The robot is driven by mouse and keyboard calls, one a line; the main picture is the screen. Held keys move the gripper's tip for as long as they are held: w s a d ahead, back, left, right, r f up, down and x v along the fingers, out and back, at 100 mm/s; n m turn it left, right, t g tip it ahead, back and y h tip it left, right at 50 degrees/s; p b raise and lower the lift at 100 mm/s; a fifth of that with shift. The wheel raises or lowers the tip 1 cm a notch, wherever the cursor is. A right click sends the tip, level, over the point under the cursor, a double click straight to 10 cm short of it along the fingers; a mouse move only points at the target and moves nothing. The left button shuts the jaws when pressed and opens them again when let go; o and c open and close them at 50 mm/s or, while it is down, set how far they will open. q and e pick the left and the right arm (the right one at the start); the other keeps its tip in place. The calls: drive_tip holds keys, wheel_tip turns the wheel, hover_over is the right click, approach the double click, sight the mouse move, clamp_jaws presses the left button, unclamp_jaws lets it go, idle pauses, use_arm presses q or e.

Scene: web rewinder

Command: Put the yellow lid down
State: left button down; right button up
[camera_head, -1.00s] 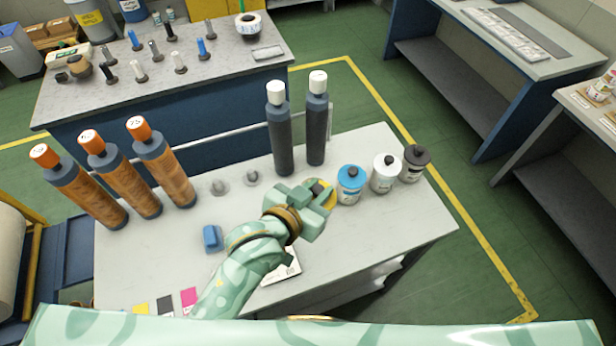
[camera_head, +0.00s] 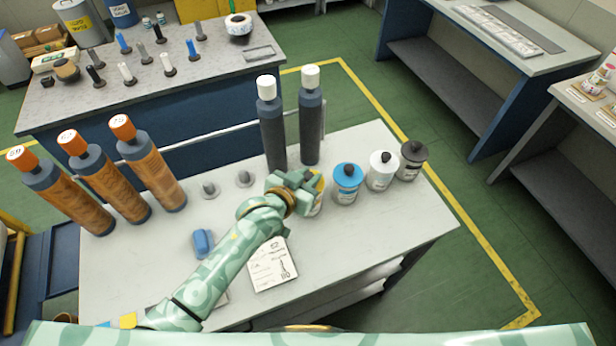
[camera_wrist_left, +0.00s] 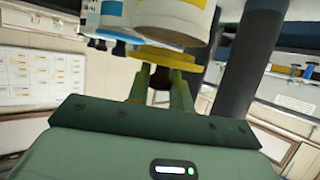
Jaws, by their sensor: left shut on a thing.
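My left gripper (camera_head: 300,190) is over the white work table (camera_head: 370,235), at the left end of a row of jars. In the left wrist view the fingers (camera_wrist_left: 160,88) are shut on the dark knob of the yellow lid (camera_wrist_left: 160,55). A white jar (camera_wrist_left: 175,18) is right against or just beyond the lid; I cannot tell if they touch. In the head view the yellow-marked jar (camera_head: 317,205) is partly hidden by the gripper. My right gripper is not in view.
Jars with blue (camera_head: 347,177), white (camera_head: 382,168) and black (camera_head: 411,158) lids stand to the right. Two tall dark bottles (camera_head: 310,130) stand behind the gripper. Orange bottles (camera_head: 150,175) stand at the left. A blue block (camera_head: 202,243) and a printed card (camera_head: 272,268) lie in front.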

use_arm(q)
drive_tip(key=shift+f+b, duration=0.3)
drive_tip(key=shift+f, duration=0.25)
drive_tip(key=c, duration=1.3)
unclamp_jaws()
drive_tip(key=shift+o, duration=0.2)
drive_tip(key=shift+r, duration=0.3)
drive_tip(key=shift+r+p, duration=0.45)
drive_tip(key=shift+r, duration=0.15)
drive_tip(key=p+v, duration=0.2)
drive_tip(key=v, duration=1)
drive_tip(key=shift+f, duration=0.25)
